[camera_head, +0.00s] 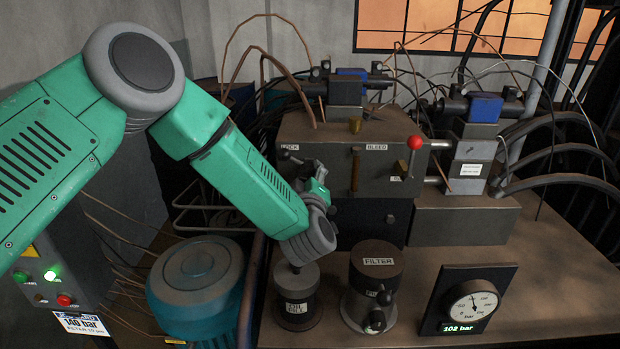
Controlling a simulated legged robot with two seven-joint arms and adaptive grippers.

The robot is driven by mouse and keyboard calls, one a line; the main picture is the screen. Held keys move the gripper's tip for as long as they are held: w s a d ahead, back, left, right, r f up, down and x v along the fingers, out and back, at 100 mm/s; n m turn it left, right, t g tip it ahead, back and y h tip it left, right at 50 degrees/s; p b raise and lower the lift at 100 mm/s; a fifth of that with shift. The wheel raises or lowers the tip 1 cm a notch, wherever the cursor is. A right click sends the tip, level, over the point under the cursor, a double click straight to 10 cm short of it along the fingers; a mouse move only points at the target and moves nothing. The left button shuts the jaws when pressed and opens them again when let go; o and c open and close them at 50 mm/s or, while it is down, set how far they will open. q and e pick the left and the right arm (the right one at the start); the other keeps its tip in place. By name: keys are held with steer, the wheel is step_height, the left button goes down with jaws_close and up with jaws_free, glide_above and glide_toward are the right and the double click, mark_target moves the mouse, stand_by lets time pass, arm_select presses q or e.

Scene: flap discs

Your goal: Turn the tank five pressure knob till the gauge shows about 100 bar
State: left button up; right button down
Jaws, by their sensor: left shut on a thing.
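The gauge (473,304) stands on a dark panel at the lower right, with a round white dial and a green display that reads 102 bar. My left arm comes in from the left and bends down over the bench. Its gripper (304,166) is at the left front of the brown metal block (332,140), just below a label that seems to read LOCK. It is shut on the pressure knob there, which the fingers and wrist mostly hide. No tank five label is readable. My right gripper is not in view.
A red ball-topped lever (415,143) sticks out at the block's right. The filter canister (377,276), the oil filler (297,300) and a blue motor (196,283) stand close under my left wrist. Cables crowd the back. The bench right of the gauge is clear.

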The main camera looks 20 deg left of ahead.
arm_select(q)
steer(key=shift+s+f, duration=0.1)
steer(key=shift+f, duration=0.2)
steer(key=o, duration=1)
steer(key=shift+c, duration=0.2)
steer(key=shift+o, duration=0.9)
steer(key=shift+r, duration=0.1)
steer(key=shift+s+d+r, duration=0.1)
steer(key=shift+s, duration=0.05)
steer(key=v, duration=1.1)
steer(key=shift+s, duration=0.2)
steer(key=shift+d, duration=0.15)
steer(key=shift+f, duration=0.2)
